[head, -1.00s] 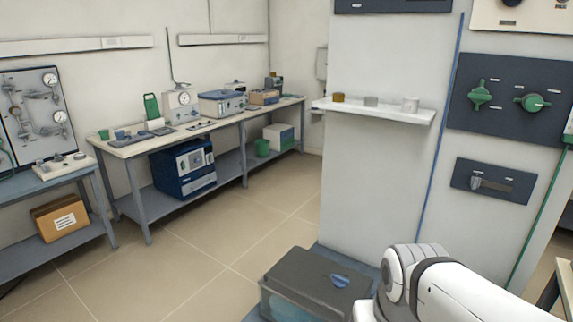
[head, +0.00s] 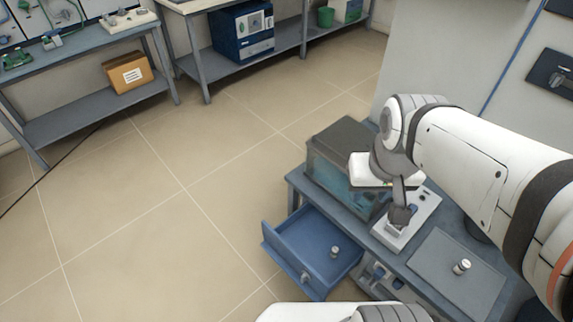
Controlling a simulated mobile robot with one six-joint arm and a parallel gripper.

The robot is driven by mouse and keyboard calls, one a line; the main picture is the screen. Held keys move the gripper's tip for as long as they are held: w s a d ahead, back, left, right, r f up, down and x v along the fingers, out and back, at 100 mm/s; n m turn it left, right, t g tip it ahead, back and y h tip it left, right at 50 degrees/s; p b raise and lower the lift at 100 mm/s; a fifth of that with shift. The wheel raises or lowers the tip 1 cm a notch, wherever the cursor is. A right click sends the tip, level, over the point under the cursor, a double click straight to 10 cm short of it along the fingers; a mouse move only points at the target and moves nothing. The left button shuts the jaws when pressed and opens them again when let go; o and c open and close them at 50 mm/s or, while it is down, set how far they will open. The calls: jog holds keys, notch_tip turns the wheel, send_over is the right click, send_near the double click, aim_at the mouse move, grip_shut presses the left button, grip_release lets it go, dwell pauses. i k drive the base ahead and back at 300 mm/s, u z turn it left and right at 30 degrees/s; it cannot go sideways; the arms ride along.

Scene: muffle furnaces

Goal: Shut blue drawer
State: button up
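The blue drawer (head: 283,243) is pulled out from under the grey-blue bench (head: 440,268), with its open top showing. A small metallic piece (head: 334,251) sits inside it, and a round knob (head: 305,278) is on its front panel. My gripper (head: 401,214) points down over a light-coloured device on the bench, up and to the right of the drawer and apart from it. Its fingers are small and dark here, so I cannot tell whether they are open or shut.
A dark-lidded, clear-sided box (head: 335,165) stands on the bench behind the drawer. The light device (head: 412,226) is under my gripper. A grey plate (head: 458,275) with a small metal knob lies to the right. The tiled floor left of the drawer is clear.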

aim_at(304, 241)
jog(key=z, duration=5.9)
jog(key=i, duration=0.55)
jog(key=z, duration=4.65)
jog(key=i, duration=0.3)
jog(key=z, duration=0.15)
